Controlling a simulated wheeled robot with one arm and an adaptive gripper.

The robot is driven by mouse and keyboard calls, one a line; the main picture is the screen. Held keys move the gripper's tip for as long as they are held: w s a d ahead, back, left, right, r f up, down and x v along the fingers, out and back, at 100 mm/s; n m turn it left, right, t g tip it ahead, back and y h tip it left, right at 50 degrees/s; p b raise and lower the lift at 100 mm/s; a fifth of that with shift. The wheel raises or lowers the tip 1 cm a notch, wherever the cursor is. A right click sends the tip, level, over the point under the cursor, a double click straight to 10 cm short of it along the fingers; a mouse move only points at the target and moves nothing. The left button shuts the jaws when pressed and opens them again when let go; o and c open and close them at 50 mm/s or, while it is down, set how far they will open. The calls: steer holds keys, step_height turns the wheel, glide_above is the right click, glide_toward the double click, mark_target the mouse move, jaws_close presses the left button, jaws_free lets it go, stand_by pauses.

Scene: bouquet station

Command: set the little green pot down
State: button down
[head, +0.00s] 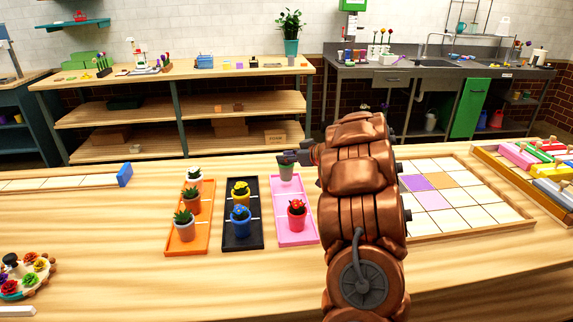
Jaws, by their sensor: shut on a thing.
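The pot looks upright. I cannot tell whether its base touches the tray or hangs just above it. A red pot with a red flower (297,220) stands at the near end of the same tray.
Left of the pink tray, a black tray (243,242) holds a yellow pot (240,198) and a blue pot (240,226). An orange tray (188,247) further left holds several potted succulents. A tiled board (475,219) lies right of my arm.

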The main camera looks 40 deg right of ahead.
steer(key=shift+f, duration=1.2)
steer(key=c, duration=0.9)
jaws_free()
steer(key=shift+f, duration=0.15)
steer(key=b+v, duration=0.1)
steer(key=v, duration=1.1)
steer(key=shift+r, duration=0.2)
